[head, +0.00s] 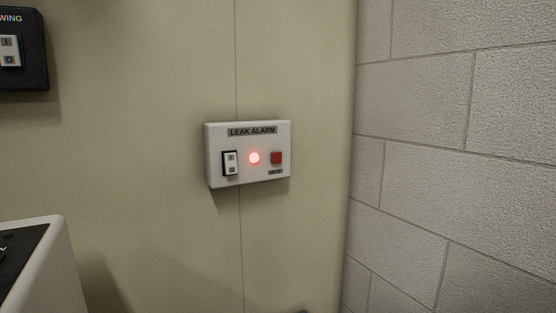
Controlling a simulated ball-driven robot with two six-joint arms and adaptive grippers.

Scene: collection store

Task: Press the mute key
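A white box labelled "LEAK ALARM" (213,172) is mounted on the beige wall in the middle of the head view. A round red lamp (254,158) glows in the middle of the box. A black-framed white rocker switch (230,163) is at the left. Neither of my grippers is in the head view.
A black panel (30,83) with a white switch and letters ending in "WING" is on the wall at upper left. A white cabinet with a dark top (62,265) stands at lower left. A grey block wall (450,150) meets the beige wall at right.

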